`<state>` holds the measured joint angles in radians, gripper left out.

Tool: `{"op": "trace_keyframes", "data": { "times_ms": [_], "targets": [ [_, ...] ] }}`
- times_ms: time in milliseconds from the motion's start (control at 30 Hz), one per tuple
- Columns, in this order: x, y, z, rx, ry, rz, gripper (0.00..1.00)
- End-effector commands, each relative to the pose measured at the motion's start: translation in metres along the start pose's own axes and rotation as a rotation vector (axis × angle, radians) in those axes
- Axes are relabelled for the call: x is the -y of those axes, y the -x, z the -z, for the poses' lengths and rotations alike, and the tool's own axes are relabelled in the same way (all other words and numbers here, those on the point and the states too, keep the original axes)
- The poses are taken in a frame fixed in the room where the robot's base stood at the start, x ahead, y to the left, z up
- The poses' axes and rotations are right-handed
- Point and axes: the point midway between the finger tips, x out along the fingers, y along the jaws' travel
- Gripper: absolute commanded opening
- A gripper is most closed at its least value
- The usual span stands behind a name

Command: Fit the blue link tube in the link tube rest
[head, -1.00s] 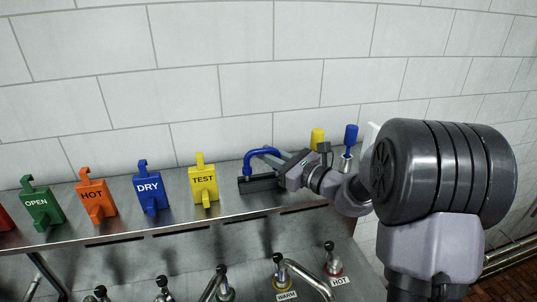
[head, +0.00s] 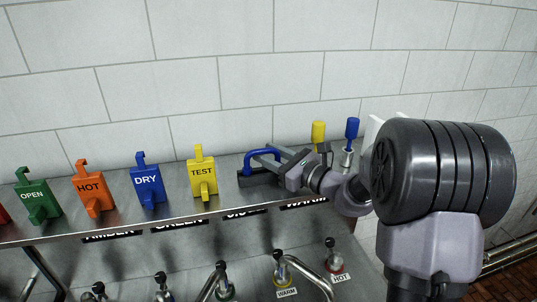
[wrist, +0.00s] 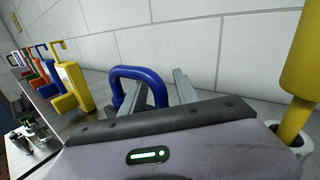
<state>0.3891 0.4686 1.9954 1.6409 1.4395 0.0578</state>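The blue link tube (head: 261,153) is a U-shaped tube standing with its bend upward at the dark link tube rest (head: 258,180) on the steel shelf. Its left leg reaches down to the rest; I cannot tell whether both ends are fully seated. My gripper (head: 268,157) reaches in from the right at the tube. In the wrist view the blue tube (wrist: 141,74) rises beyond my gripper's grey fingers (wrist: 157,93). The fingers are apart, one on each side of the tube's right leg, with gaps showing. The tube's lower ends are hidden by my gripper body.
Yellow TEST (head: 202,176), blue DRY (head: 148,184), orange HOT (head: 92,192) and green OPEN (head: 37,197) tags stand left on the shelf. Yellow (head: 318,132) and blue (head: 352,128) handles stand right. The tiled wall is behind; taps are below the shelf.

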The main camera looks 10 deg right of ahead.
Motion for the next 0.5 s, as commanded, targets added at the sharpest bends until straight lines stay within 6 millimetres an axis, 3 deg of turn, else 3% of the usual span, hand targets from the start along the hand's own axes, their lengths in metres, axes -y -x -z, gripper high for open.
{"op": "trace_keyframes", "data": {
  "times_ms": [333, 500],
  "targets": [
    [0.0, 0.004, 0.0, 0.0, 0.0, 0.0, 0.39],
    [0.001, 0.035, 0.001, 0.0, 0.0, 0.004, 0.39]
  ]
}}
